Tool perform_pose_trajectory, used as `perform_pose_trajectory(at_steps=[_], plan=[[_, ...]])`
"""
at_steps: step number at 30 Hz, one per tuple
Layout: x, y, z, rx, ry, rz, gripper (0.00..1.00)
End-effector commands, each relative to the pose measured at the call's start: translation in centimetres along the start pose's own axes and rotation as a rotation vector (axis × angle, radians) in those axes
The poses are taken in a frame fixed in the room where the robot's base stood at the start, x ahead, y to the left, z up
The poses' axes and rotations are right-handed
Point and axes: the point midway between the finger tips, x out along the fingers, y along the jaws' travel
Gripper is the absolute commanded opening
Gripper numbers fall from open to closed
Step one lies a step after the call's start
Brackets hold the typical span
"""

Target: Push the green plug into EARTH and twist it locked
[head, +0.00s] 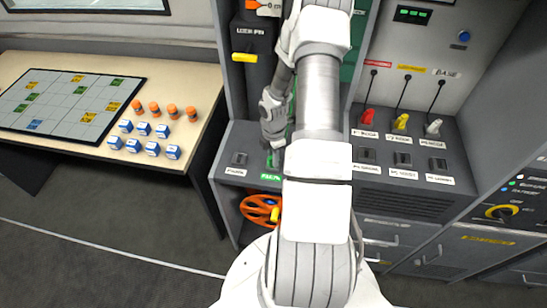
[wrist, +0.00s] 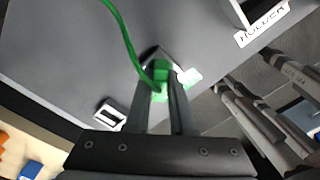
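The green plug (wrist: 161,72) is between my gripper's fingertips (wrist: 160,88) in the wrist view, and the fingers press on its two sides. A green cable (wrist: 127,40) runs up and left from it. The plug is at a dark socket plate (wrist: 150,52) on the grey console top; I cannot tell how deep it sits or whether it is turned. A green and white label (wrist: 190,77) lies beside it. In the head view the green EARTH label (head: 270,177) shows just below my gripper (head: 270,150), with the plug mostly hidden by my arm.
The console top (head: 222,140) has other sockets, including one at left (head: 239,158). Red (head: 367,118), yellow (head: 400,122) and white (head: 433,126) plugs stand at right. An orange handwheel (head: 260,209) is below. A table (head: 100,150) with blocks stands at left.

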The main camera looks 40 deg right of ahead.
Motion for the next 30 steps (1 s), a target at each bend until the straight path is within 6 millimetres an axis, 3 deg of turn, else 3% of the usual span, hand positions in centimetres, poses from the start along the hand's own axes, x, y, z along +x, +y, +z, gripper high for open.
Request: perform_pose_trajectory(at_steps=[1, 5, 19, 23, 30], plan=[[0.2, -0.2, 0.0, 0.000, 0.001, -0.004, 0.34], [0.1, -0.1, 0.0, -0.001, 0.001, -0.003, 0.54], [-0.4, 0.1, 0.0, -0.001, 0.000, 0.002, 0.54], [-2.1, 0.1, 0.2, 0.001, -0.002, 0.004, 0.54], [-7.5, 0.1, 0.2, 0.002, -0.002, 0.006, 0.54]])
